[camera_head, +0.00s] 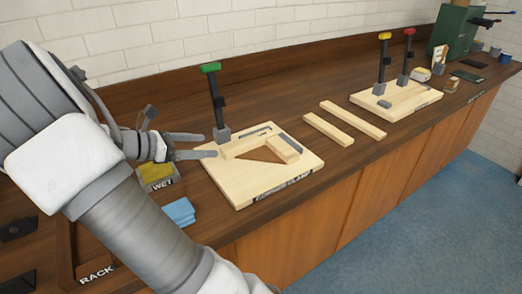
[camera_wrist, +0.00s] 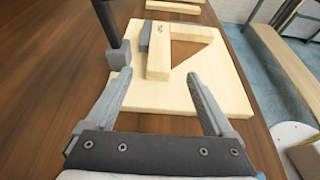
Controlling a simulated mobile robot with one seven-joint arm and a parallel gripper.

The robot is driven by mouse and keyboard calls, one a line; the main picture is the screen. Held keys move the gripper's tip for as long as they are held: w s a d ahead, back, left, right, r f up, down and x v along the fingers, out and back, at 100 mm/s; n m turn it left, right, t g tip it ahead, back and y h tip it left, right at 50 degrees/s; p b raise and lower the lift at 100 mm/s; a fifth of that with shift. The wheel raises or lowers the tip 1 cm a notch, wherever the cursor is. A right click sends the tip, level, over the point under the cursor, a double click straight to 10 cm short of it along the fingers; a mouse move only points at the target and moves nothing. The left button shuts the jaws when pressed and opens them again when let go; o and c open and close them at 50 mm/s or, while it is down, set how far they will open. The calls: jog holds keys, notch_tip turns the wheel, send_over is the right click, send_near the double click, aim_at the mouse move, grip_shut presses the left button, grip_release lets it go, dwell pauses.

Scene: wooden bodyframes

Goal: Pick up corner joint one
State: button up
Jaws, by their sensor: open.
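A wooden corner joint (camera_head: 284,149) of pale bars lies on a light wooden board (camera_head: 243,187), around a dark triangular gap. I take it for corner joint one, but no label on it is readable. In the wrist view the joint (camera_wrist: 158,62) lies ahead of my gripper, with the board (camera_wrist: 152,97) under it. My gripper (camera_head: 208,145) is open and empty at the board's left side; its fingers are spread wide in the wrist view (camera_wrist: 160,98). The fingertips appear apart from the joint.
A green-topped upright clamp (camera_head: 215,100) stands at the board's back left. Two loose wooden bars (camera_head: 345,124) lie to the right. Beyond is a second board (camera_head: 415,101) with yellow- and red-topped clamps. A box marked WET (camera_head: 158,182) and blue cloths (camera_head: 180,212) sit near my arm.

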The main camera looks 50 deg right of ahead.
send_near(239, 144)
jog(key=x, duration=0.1)
jog(key=b+x, duration=0.1)
jog(key=x, duration=0.1)
jog(key=shift+f, duration=0.25)
jog(key=shift+b+x, duration=0.85)
jog(key=shift+x, duration=2.2)
jog(key=shift+w+r, duration=0.1)
jog(key=shift+r, duration=0.15)
grip_shut()
